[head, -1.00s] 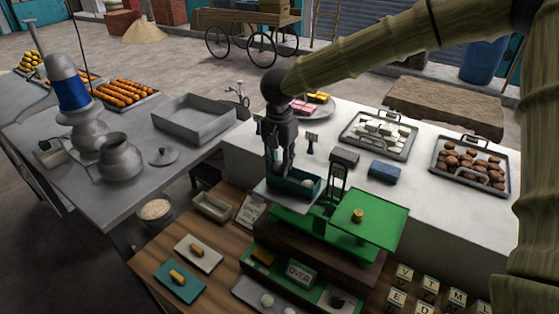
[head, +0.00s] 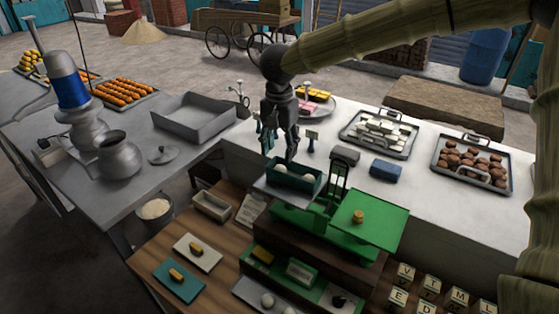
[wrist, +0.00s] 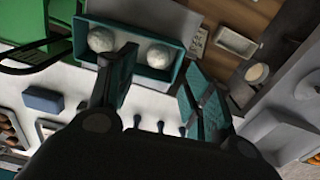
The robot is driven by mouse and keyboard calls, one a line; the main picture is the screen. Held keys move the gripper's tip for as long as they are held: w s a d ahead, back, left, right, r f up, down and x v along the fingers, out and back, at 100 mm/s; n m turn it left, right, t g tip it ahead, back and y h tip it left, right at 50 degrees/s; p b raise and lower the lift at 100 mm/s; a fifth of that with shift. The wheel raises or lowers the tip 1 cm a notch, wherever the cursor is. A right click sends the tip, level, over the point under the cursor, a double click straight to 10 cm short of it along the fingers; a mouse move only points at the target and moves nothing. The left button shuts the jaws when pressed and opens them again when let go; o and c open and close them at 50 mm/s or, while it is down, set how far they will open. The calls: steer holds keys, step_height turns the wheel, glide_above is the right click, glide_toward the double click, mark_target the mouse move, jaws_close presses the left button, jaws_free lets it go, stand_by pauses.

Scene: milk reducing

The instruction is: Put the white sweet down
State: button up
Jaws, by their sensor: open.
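Two round white sweets lie side by side in a teal open box: the left one (wrist: 101,39) and the right one (wrist: 159,55) in the wrist view. The teal box (head: 318,179) sits on the left pan of the green balance scale (head: 330,224). It also shows in the wrist view (wrist: 130,27). My gripper (head: 280,156) is above the box's back edge in the head view. Its fingers (wrist: 158,92) are spread apart in the wrist view, with nothing between them. Neither sweet touches the fingers.
A small brass weight (head: 358,217) stands on the scale's right green pan (head: 385,226). Behind are a tray of white sweets (head: 352,141), a tray of brown sweets (head: 440,169) and a dark blue box (head: 386,170).

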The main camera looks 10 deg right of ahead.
mark_target(280, 166)
step_height(280, 166, up, 9)
steer(key=b, duration=0.2)
steer(key=shift+f, duration=0.15)
stand_by(3.8)
